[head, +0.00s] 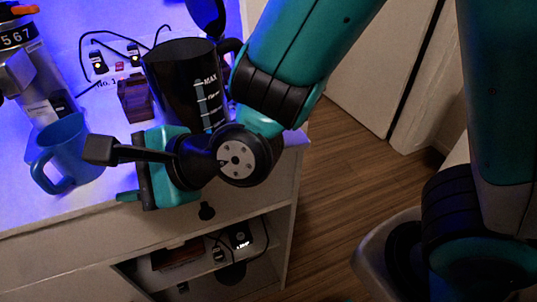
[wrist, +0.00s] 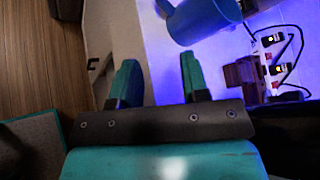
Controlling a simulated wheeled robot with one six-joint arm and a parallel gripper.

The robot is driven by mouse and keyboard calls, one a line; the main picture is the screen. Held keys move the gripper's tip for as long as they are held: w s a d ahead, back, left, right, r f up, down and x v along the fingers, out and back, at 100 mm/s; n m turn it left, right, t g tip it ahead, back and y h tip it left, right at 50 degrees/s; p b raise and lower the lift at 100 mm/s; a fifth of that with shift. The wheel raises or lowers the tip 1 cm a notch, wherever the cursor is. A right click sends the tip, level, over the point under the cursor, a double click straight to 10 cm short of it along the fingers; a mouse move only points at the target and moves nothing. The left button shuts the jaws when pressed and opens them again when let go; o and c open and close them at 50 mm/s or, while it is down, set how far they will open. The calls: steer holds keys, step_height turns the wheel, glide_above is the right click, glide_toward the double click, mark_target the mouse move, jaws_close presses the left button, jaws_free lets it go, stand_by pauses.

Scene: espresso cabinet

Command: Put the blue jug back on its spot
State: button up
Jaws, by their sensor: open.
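The blue jug (head: 72,143) stands on the cabinet top near its front edge, at the left of the head view, its handle toward the lower left. It also shows at the top of the wrist view (wrist: 203,18), beyond the fingertips. My gripper (head: 130,168) is at the front edge of the top, to the right of the jug and apart from it. In the wrist view my gripper's two teal fingers (wrist: 158,72) are spread with nothing between them. I cannot tell which place is the jug's spot.
A black jug with MAX marks (head: 185,75) stands behind my gripper, a dark brown block (head: 135,100) beside it. A power strip (head: 112,58) with cables lies behind. A metal machine (head: 20,75) is at the left. Below are a drawer knob (head: 206,211) and an open shelf (head: 200,262).

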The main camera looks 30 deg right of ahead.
steer(key=s+d+r+n+g+h, duration=0.1)
steer(key=s+d+n+g+h, duration=0.2)
steer(key=d+n, duration=0.6)
steer(key=s+d+r+n+g+h, duration=0.2)
steer(key=s+d+n+g+h, duration=0.2)
steer(key=n, duration=0.9)
steer(key=s+d, duration=0.3)
steer(key=d, duration=0.2)
steer(key=shift+r+n, duration=0.25)
steer(key=shift+n, duration=0.05)
steer(key=shift+a, duration=0.1)
